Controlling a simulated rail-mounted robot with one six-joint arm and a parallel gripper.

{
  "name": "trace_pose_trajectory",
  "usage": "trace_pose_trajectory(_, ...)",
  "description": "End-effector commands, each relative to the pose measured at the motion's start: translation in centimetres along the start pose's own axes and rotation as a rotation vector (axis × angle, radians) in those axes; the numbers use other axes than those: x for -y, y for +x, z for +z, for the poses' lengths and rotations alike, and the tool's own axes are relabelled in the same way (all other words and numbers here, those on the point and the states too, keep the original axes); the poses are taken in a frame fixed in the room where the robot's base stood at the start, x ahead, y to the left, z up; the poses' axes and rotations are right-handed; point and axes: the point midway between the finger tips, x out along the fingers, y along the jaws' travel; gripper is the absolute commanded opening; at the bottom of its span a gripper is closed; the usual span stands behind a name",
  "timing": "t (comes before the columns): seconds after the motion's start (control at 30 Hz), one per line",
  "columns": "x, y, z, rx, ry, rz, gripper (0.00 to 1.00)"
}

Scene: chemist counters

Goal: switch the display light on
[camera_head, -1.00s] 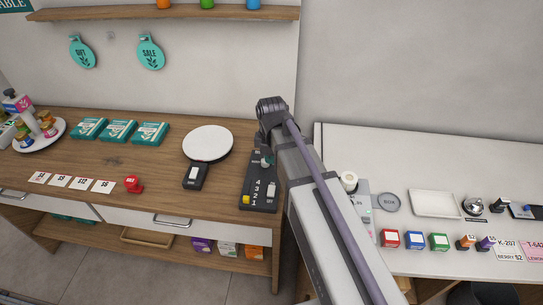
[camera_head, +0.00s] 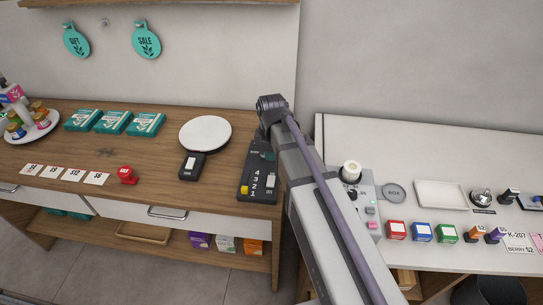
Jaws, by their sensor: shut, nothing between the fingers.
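A small black box with a white rocker switch (camera_head: 191,165) lies on the wooden counter, just in front of a round white plate (camera_head: 205,134). A black control panel (camera_head: 257,187) with the numbers 1 to 4, a yellow button and a white switch lies to its right. My arm partly covers this panel's right and upper side. No label names the display light, and I cannot tell which switch position is on. My arm rises from the lower right to a dark joint above the panel. My gripper is not visible; the arm hides what lies beyond the joint.
On the wooden counter are teal boxes (camera_head: 113,122), price cards (camera_head: 74,174) and a red object (camera_head: 127,175). The white counter (camera_head: 430,165) at right holds a grey device (camera_head: 370,226), a tray (camera_head: 440,194) and small coloured boxes.

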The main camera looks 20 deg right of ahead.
Motion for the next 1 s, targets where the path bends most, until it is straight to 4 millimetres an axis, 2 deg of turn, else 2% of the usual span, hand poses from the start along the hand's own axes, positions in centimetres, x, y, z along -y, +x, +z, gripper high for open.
trace_pose_trajectory(0.03, 0.0, 2.4, 0.0, 0.000, 0.000, 0.000, 0.00)
trace_pose_trajectory(0.2, 0.0, 6.2, 0.0, 0.000, 0.000, 0.000, 0.00)
trace_pose_trajectory(0.33, 0.0, 8.4, 0.0, 0.000, 0.000, 0.000, 0.00)
trace_pose_trajectory(0.47, 0.0, 9.1, 0.0, 0.000, 0.000, 0.000, 0.00)
trace_pose_trajectory(0.77, 0.0, 8.9, 0.0, 0.000, 0.000, 0.000, 0.00)
trace_pose_trajectory(0.87, -0.1, 9.8, 0.0, 0.000, 0.000, 0.000, 0.00)
trace_pose_trajectory(1.0, -0.1, 9.4, 0.0, 0.000, 0.000, 0.000, 0.00)
